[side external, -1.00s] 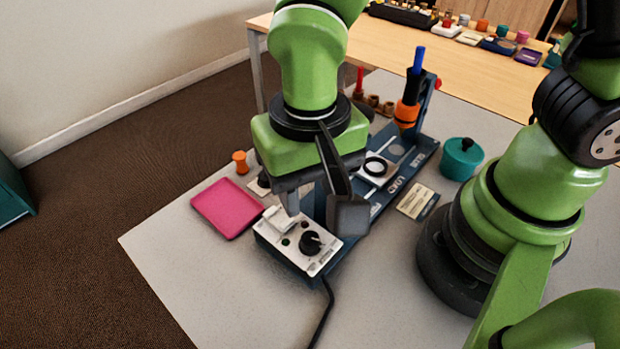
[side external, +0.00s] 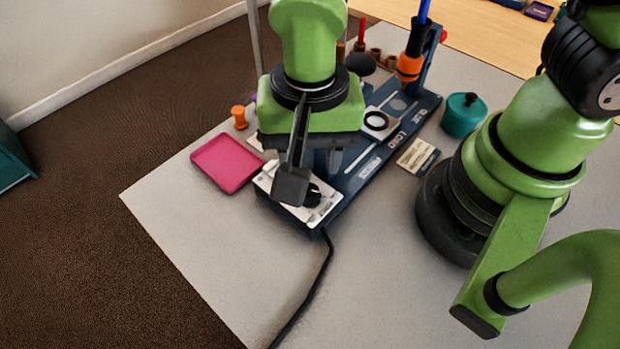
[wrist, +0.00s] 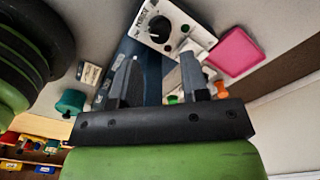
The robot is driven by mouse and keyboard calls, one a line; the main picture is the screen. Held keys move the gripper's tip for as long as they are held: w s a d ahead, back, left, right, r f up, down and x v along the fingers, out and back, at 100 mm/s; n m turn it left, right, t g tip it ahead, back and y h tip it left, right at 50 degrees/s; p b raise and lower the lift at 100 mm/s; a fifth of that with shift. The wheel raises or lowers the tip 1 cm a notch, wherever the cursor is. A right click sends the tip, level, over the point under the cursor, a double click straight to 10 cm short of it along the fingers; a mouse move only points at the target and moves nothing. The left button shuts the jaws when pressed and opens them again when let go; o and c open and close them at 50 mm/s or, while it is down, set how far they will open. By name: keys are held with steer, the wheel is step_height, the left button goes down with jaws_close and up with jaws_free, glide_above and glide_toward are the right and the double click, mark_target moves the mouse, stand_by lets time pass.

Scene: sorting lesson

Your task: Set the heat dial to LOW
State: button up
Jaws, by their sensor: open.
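The heat dial is a round black knob (wrist: 159,27) on a white control panel (wrist: 182,35) at the end of a dark blue base. The wrist view shows it clear, with a small light pointer mark whose setting is too small to read. In the side view the dial (side external: 313,197) is partly hidden behind my gripper. My gripper (wrist: 160,80) is open and empty, its two fingers pointing toward the panel. In the side view my gripper (side external: 300,175) hangs over the panel close to the dial; I cannot tell whether it touches.
A pink tray (side external: 228,163) lies left of the panel. An orange spool (side external: 239,117) stands behind it. A teal pot (side external: 463,115) and a label card (side external: 417,155) lie right of the base. A black cable (side external: 318,280) runs to the front. The front table is otherwise clear.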

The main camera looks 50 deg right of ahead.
mark_target(310, 190)
step_height(310, 190, down, 7)
steer(key=shift+r, duration=0.2)
steer(key=c, duration=0.6)
steer(key=n, duration=0.4)
steer(key=o, duration=0.6)
steer(key=shift+r, duration=0.15)
step_height(310, 190, up, 10)
stand_by(0.4)
